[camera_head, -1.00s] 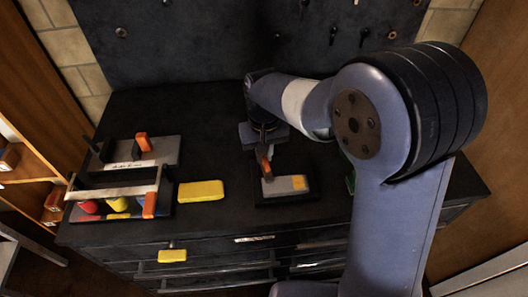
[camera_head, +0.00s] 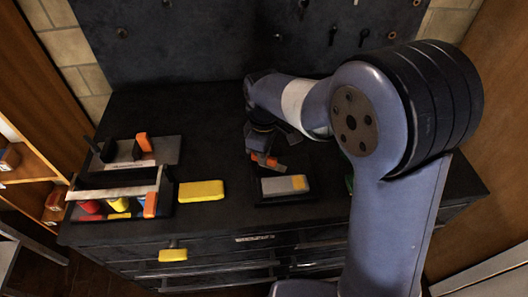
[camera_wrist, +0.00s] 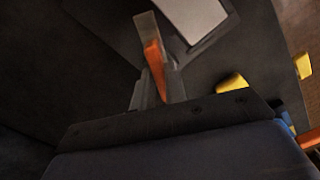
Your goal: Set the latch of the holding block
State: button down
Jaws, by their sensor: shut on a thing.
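The holding block (camera_head: 275,187) is a light grey block with a yellow-orange patch at its right end, on a dark base on the bench. Its pale top also shows in the wrist view (camera_wrist: 193,14). My gripper (camera_head: 266,160) is just behind the block's left part. It is shut on a slim orange piece (camera_wrist: 154,62), which appears beside the block with a dark gap between them in the wrist view. Orange also shows at the fingers in the head view. I cannot tell whether this piece is the latch or is joined to the block.
A yellow box (camera_head: 202,190) lies left of the block. Further left is a rack (camera_head: 115,192) with red, yellow and orange pieces, and a grey plate (camera_head: 166,152) with an orange piece. A dark pegboard (camera_head: 190,40) stands behind. Bench front left of the block is clear.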

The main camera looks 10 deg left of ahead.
jog(key=n, duration=0.5)
jog(key=shift+r, duration=0.1)
jog(key=shift+n, duration=0.4)
jog(key=c, duration=1.4)
grip_release()
jog(key=shift+c, duration=0.2)
notch_tip(320, 180, up, 11)
notch_tip(320, 180, down, 11)
jog(key=shift+m, duration=0.3)
